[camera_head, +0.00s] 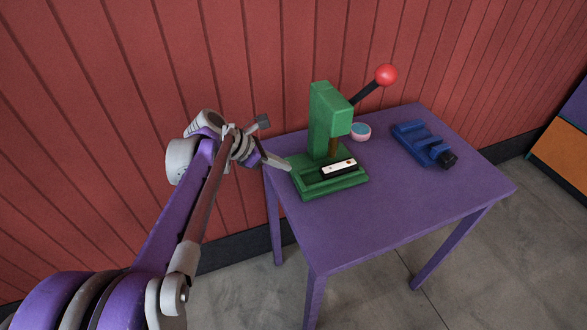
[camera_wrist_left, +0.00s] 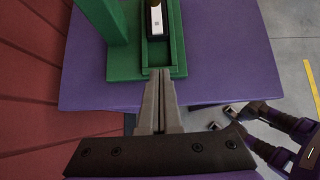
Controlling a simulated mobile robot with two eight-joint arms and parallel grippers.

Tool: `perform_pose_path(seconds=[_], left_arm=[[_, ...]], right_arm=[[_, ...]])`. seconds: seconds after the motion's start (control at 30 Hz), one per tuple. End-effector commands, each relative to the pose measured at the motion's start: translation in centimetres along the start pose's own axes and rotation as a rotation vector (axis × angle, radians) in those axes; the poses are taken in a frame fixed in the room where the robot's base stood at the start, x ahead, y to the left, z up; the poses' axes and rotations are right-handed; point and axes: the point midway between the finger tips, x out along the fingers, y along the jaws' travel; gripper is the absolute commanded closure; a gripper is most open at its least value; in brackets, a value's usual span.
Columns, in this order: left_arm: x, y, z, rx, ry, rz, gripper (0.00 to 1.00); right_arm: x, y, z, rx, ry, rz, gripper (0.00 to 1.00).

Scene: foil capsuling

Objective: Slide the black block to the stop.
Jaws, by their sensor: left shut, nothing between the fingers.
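The black block (camera_head: 339,171), with a white top face, lies in the channel of the green press base (camera_head: 357,181) in the head view. In the left wrist view the black block (camera_wrist_left: 156,18) shows at the top, in the far part of the green channel (camera_wrist_left: 153,52). My left gripper (camera_head: 287,165) is shut and empty at the left end of the green base. In the left wrist view its fingertips (camera_wrist_left: 160,73) are at the near end of the channel, apart from the block. I cannot clearly make out the stop.
The green press column (camera_head: 325,120) rises behind the channel, with a red-knobbed lever (camera_head: 386,75). A small pink and blue round item (camera_head: 361,131) and a blue fixture (camera_head: 418,142) with a black end stand to the right. The purple table's (camera_head: 400,205) front is clear.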

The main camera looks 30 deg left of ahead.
Motion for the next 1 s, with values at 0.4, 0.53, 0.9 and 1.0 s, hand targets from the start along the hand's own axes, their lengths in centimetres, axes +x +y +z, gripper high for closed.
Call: perform_pose_path(seconds=[0.4, 0.53, 0.9, 1.0], left_arm=[[-1.1, 0.0, 0.0, 0.001, 0.0, 0.0, 1.0], [-1.0, -0.6, -0.1, 0.035, 0.011, -0.001, 1.0], [1.0, -14.5, -5.2, 1.206, 0.305, -0.119, 1.0], [0.9, -17.8, -7.7, 1.627, 0.387, -0.191, 1.0]], right_arm=[[0.0, 0.0, 0.0, 0.0, 0.0, 0.0, 0.5], [0.0, 0.0, 0.0, 0.0, 0.0, 0.0, 0.5], [-0.7, 0.0, -0.6, 0.0, 0.005, 0.0, 0.5], [-0.9, 0.0, -0.8, 0.0, 0.006, 0.0, 0.5]])
